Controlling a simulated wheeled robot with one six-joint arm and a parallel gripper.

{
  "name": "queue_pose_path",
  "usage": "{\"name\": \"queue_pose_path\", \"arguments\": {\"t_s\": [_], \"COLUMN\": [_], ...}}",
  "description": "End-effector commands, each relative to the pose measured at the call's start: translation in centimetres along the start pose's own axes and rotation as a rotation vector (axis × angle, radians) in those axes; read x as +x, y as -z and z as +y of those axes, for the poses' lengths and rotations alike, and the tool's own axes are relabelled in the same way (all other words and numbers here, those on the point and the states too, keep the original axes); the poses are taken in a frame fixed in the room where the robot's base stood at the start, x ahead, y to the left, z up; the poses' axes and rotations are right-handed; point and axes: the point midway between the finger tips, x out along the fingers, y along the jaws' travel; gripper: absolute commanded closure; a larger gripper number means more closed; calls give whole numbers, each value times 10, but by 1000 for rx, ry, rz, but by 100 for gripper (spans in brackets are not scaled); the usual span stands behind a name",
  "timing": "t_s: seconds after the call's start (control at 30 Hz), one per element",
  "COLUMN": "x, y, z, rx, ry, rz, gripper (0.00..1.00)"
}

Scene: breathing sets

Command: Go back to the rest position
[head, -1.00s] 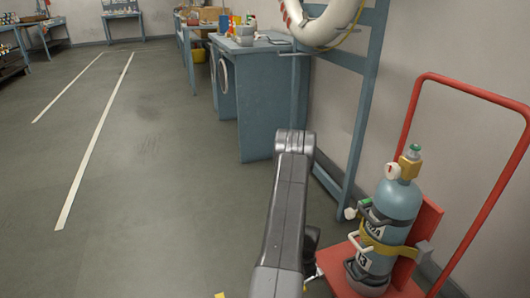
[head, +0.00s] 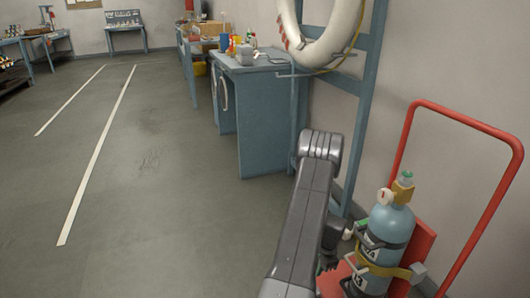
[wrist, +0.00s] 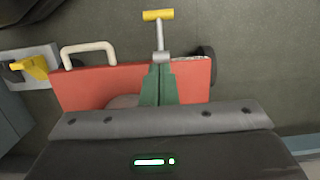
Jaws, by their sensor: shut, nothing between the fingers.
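My gripper (head: 328,263) hangs beside my grey arm in the head view, close to the left edge of the red cart and apart from the cylinder. In the wrist view its green fingers (wrist: 160,84) are together, with nothing visible between them, above the red cart base (wrist: 92,85). The blue-grey cylinder (head: 392,226), with a yellow strap, brass valve and green top, stands upright on the red cart (head: 420,250). The cylinder's lower part runs to the bottom of the head view.
A blue workbench (head: 266,130) with bottles and boxes stands ahead. A blue rack (head: 368,110) holds a white ring-shaped hose (head: 338,35) by the wall. The cart's red handle (head: 465,118) rises on the right. The floor (head: 170,210) on the left is open, with white lines.

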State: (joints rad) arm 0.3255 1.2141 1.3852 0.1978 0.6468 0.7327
Motion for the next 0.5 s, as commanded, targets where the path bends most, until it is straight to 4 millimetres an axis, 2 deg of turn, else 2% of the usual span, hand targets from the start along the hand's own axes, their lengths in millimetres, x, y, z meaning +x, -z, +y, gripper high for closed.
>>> {"name": "queue_pose_path", "arguments": {"t_s": [0.03,0.2,0.5], "x": [-12,-30,-38], "y": [0,0,0], "z": [0,0,0], "rx": [0,-1,0], "ry": [2,1,-1], "rz": [2,1,0], "gripper": [100,100,100]}}
